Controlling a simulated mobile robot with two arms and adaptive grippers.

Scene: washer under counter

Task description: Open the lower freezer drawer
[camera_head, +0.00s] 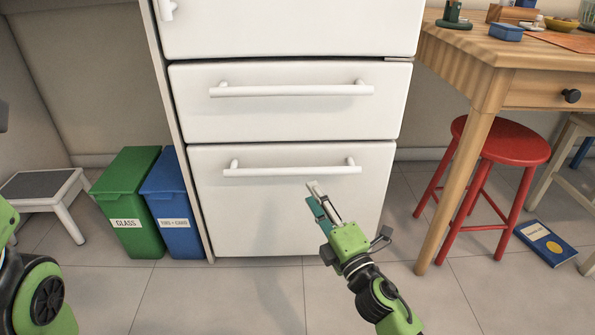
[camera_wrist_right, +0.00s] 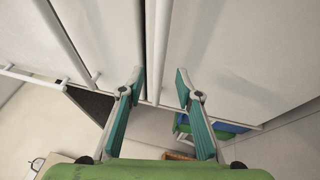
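The lower freezer drawer (camera_head: 265,215) is a white front at the bottom of the fridge, and it is shut. Its white bar handle (camera_head: 292,170) runs across near its top edge. My right gripper (camera_head: 315,193) is in front of this drawer, close below the handle's right half in the head view. In the right wrist view the gripper (camera_wrist_right: 160,80) is open, its two teal-padded fingers apart. A white bar, apparently the lower handle (camera_wrist_right: 161,45), runs toward the space between them; contact cannot be told. My left arm shows at the left edge; its gripper is not in view.
Above is another shut white drawer (camera_head: 290,118) with its own bar handle (camera_head: 292,91). Green (camera_head: 128,200) and blue (camera_head: 172,205) bins stand left, beside a step stool (camera_head: 42,188). A wooden table (camera_head: 490,60) and red stool (camera_head: 505,140) stand right. Floor before the drawer is clear.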

